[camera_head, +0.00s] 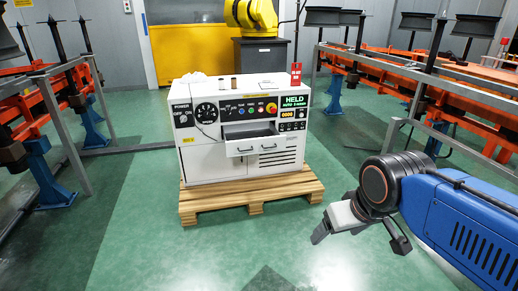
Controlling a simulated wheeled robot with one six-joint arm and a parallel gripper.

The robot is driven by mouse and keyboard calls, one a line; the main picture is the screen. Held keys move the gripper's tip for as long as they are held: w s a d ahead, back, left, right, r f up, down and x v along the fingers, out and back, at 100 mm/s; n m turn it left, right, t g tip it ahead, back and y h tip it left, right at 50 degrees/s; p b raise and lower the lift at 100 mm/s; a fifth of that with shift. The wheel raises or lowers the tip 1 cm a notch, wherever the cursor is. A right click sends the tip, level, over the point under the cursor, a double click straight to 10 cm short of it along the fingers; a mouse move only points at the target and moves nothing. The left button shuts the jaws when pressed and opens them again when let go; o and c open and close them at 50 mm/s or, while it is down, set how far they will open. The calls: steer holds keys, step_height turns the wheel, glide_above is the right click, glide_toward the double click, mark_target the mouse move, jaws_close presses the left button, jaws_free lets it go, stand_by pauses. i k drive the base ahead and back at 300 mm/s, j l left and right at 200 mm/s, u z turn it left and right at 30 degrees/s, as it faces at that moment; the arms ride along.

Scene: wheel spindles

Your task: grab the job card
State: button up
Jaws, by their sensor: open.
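No job card can be made out for certain. A small red tag (296,74) with pale marks stands at the back right corner of the white control cabinet (205,161); its print is too small to read. The cabinet has a pulled-out drawer (250,147), and I cannot tell whether anything lies in it. My gripper (360,239) is open and appears empty. It is at the right, in front of the cabinet and apart from it.
The cabinet stands on a wooden pallet (255,204). Small items lie on its top. Orange and grey racks with dark spindles (436,45) flank both sides. A yellow robot arm (252,15) stands behind. Green floor (150,255) is clear in front.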

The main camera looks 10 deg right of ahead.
mark_target(267, 84)
steer(key=i+l, duration=0.2)
steer(key=i, duration=0.25)
steer(key=i+l, duration=0.15)
steer(key=i, duration=0.3)
steer(key=i+l, duration=0.2)
steer(key=i, duration=0.25)
steer(key=i+l, duration=0.15)
steer(key=i, duration=0.3)
